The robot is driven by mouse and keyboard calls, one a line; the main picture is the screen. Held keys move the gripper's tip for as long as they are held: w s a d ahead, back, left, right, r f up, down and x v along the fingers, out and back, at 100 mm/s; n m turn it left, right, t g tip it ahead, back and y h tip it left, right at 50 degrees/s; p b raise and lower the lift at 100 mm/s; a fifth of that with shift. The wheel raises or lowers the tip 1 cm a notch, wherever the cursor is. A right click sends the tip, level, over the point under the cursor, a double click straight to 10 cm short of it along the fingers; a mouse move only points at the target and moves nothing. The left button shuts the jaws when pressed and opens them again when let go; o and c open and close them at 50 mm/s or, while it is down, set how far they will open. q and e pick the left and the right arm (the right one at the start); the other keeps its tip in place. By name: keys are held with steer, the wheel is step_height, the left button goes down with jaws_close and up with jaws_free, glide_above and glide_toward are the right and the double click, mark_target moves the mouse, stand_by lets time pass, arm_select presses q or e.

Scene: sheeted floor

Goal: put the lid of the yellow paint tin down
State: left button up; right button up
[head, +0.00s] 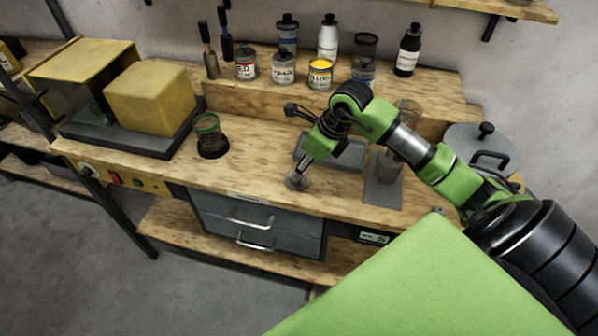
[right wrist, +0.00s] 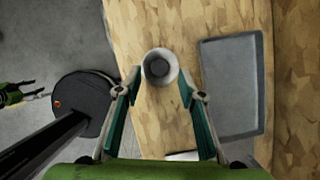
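The yellow paint tin (head: 320,73) stands open on the raised back shelf of the bench, with yellow paint showing at its top. My right gripper (head: 299,175) is low over the front part of the bench. In the right wrist view its two fingertips (right wrist: 160,72) lie against opposite sides of a small round pale-grey piece with a darker centre, which looks like the lid (right wrist: 160,56). The lid also shows in the head view (head: 295,183). I cannot tell whether it touches the bench top. A green pronged part at the left wrist-view edge may be my left gripper.
A grey tray (right wrist: 229,90) lies right of the lid in the wrist view. A wire-like cup (head: 208,130) stands left on the bench (head: 245,165). Several tins and bottles crowd the back shelf. A lidded grey pot (head: 484,150) stands at right. Bench between cup and lid is clear.

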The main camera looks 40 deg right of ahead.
steer(key=b+v, duration=0.1)
steer(key=v, duration=0.7)
steer(key=shift+r+b, duration=0.25)
steer(key=shift+b, duration=0.05)
